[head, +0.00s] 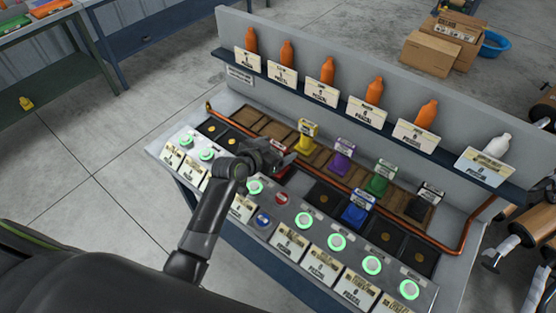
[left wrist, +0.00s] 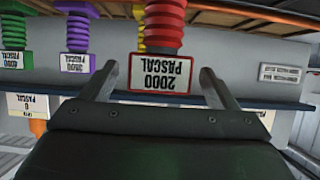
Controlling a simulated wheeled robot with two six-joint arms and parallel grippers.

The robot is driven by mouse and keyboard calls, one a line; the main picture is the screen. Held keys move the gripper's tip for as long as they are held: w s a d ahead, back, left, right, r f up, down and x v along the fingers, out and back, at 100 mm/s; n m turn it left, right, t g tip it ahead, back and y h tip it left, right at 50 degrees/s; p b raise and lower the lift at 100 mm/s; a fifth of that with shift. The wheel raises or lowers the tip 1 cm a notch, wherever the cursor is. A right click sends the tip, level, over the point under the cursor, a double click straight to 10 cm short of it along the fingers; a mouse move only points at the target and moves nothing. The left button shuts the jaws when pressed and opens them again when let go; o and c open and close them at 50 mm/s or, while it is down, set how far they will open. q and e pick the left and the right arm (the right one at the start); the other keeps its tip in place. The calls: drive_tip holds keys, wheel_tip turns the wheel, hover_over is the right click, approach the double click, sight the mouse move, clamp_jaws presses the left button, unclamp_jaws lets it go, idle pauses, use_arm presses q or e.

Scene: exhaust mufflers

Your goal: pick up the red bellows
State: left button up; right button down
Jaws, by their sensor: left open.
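The red bellows (left wrist: 164,32) shows at the top middle of the left wrist view, which is upside down. Its card, marked 2000 PASCAL (left wrist: 163,80), is in front of my left gripper (left wrist: 158,72). The gripper is open, with one finger on each side of the card. No grip on the bellows shows. In the head view my left gripper (head: 280,158) is over the panel's middle slots and hides most of the red bellows. My right gripper is not in view.
Yellow (head: 306,141), purple (head: 342,162), green (head: 378,183) and black bellows stand in the back row. A blue one (head: 356,212) stands nearer the front. Orange bottles line a shelf (head: 367,117) behind. Green-lit buttons (head: 336,242) run along the front.

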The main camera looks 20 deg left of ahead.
use_arm(q)
drive_tip(key=shift+w+d+f, duration=0.2)
drive_tip(key=shift+w+f, duration=0.05)
drive_tip(key=shift+w, duration=0.2)
drive_tip(key=c, duration=1.6)
